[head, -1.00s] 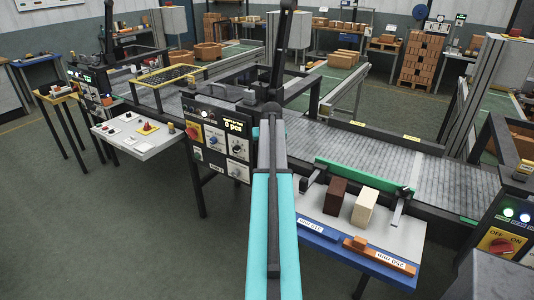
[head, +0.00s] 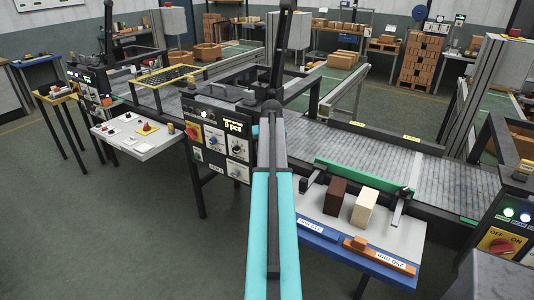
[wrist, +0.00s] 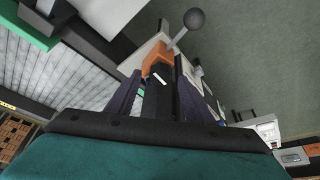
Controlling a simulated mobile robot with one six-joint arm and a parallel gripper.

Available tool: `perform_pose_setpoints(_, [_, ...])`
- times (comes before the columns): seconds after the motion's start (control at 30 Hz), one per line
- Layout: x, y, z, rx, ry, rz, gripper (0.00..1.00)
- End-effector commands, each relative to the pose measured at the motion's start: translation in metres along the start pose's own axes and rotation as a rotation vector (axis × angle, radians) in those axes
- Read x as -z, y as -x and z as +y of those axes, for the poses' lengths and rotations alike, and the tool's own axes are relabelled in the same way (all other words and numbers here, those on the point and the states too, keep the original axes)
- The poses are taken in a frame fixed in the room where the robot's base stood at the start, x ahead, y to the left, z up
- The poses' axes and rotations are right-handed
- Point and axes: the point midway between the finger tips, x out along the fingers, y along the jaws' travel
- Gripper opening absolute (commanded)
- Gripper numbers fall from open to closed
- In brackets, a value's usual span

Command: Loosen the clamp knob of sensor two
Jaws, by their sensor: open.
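In the wrist view my gripper (wrist: 162,84) has its two dark fingers apart, with a black bar-shaped part showing between them. Just beyond the fingertips is an orange block (wrist: 156,56). A grey ball knob (wrist: 194,19) on a thin stem rises from beside it. I cannot tell whether this ball knob is the clamp knob of sensor two, as no label for it is readable. No contact between fingers and knob shows. In the head view my arm hides the gripper and the place where it works.
A conveyor (head: 385,158) runs behind my arm. To the right, a dark brick (head: 335,196) and a pale brick (head: 364,207) stand on a side table (head: 407,238). Floor at the left front is clear.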

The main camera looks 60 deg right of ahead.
Motion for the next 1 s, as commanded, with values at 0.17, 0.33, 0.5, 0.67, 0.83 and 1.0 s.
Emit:
perform_pose_setpoints(0.17, [-0.001,0.017,0.0,0.0,0.0,0.001,0.47])
perform_pose_setpoints(0.33, [-0.001,0.037,0.0,0.0,0.0,0.001,0.47])
perform_pose_setpoints(0.5, [-0.001,0.058,0.0,0.0,0.0,0.002,0.47])
perform_pose_setpoints(0.67, [-0.001,0.077,0.0,0.0,0.0,0.001,0.47])
perform_pose_setpoints(0.83, [-0.001,0.098,0.0,0.0,0.0,0.001,0.47])
perform_pose_setpoints(1.0, [0.0,0.115,0.0,0.0,0.0,0.0,0.47])
